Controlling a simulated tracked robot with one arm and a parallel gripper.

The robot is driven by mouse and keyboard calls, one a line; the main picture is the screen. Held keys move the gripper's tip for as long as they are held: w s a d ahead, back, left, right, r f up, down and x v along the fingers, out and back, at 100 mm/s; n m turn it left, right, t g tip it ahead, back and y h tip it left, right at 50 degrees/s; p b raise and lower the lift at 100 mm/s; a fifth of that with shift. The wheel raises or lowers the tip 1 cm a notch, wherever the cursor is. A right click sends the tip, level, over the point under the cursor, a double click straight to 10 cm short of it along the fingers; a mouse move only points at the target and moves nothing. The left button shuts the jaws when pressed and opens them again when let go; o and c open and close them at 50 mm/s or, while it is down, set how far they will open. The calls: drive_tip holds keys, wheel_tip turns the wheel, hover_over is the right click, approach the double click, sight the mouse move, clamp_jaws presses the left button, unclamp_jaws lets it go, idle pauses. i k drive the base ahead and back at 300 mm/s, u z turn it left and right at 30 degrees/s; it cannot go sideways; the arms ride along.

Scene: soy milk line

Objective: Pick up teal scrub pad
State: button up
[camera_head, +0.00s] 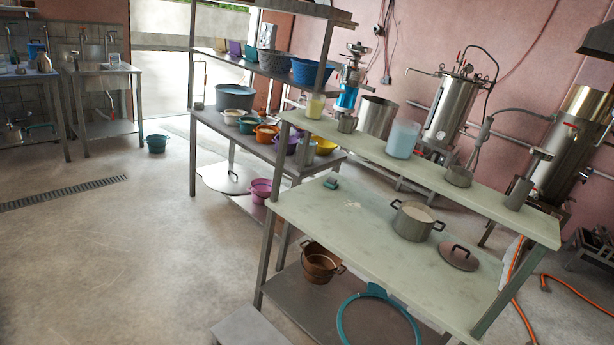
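A small teal block that looks like the scrub pad (331,183) lies on the pale table (300,208), near its far left end. It is small in the picture, so its details are hard to make out. Nothing touches it from above, and bare tabletop surrounds it. My gripper does not show in this view, so its fingers and anything in them cannot be seen.
A steel pot (412,222) and a lid (459,257) stand farther right on the table. A raised shelf (450,178) runs along its back. A copper pot (318,268) and a teal hoop (343,322) are below. Open floor (130,250) lies left.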

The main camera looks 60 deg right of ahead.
sight(331, 183)
drive_tip(key=z, duration=0.05)
drive_tip(key=i, duration=2.5)
drive_tip(key=z, duration=2.55)
drive_tip(key=k, duration=0.45)
drive_tip(key=z, duration=0.25)
drive_tip(key=i, duration=0.45)
drive_tip(key=u, duration=0.15)
